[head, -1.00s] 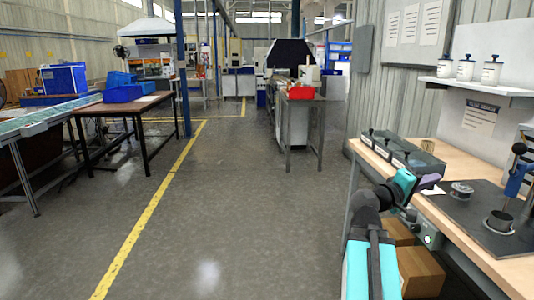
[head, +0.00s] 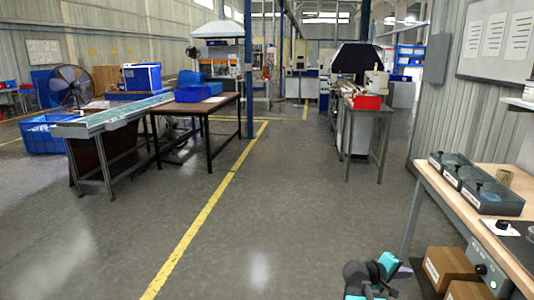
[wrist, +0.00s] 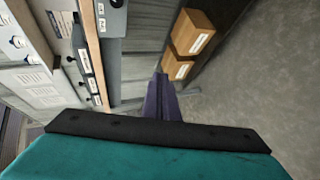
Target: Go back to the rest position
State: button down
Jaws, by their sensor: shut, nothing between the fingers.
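My gripper (head: 403,271) shows at the bottom of the head view, low over the floor and left of the workbench (head: 425,182). In the wrist view its purple fingers (wrist: 162,101) are together with nothing between them. They point past the bench edge, apart from any object. A row of dark labelled trays (head: 480,186) stands on the bench. A dark-topped round part (head: 502,226) lies nearer on the bench, by the dark mat.
Cardboard boxes (head: 450,266) sit under the bench, right of my gripper; they also show in the wrist view (wrist: 193,32). A dark table (head: 198,108) and a conveyor (head: 112,118) stand at the left. The grey floor (head: 290,215) between them is clear.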

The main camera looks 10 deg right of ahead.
jog(key=s+a+f+n+g+y+p, duration=0.1)
jog(key=s+a+f+y+p, duration=0.25)
jog(key=a+f, duration=0.65)
jog(key=s+a+f+n+g+y+p, duration=0.15)
jog(key=s+a+f, duration=0.25)
jog(key=a+f, duration=0.65)
jog(key=s+a+f+m+g+y+p, duration=0.1)
jog(key=s+a+f+m+g+y, duration=0.1)
jog(key=s+a+f, duration=0.5)
jog(key=s+a+f+m+g+y+p, duration=0.2)
jog(key=s+a+f+g+y, duration=0.2)
jog(key=s+a, duration=0.8)
jog(key=shift+s+a+f+y, duration=0.15)
jog(key=shift+s+f+y, duration=0.85)
jog(key=shift+s+f, duration=0.3)
jog(key=shift+w, duration=0.1)
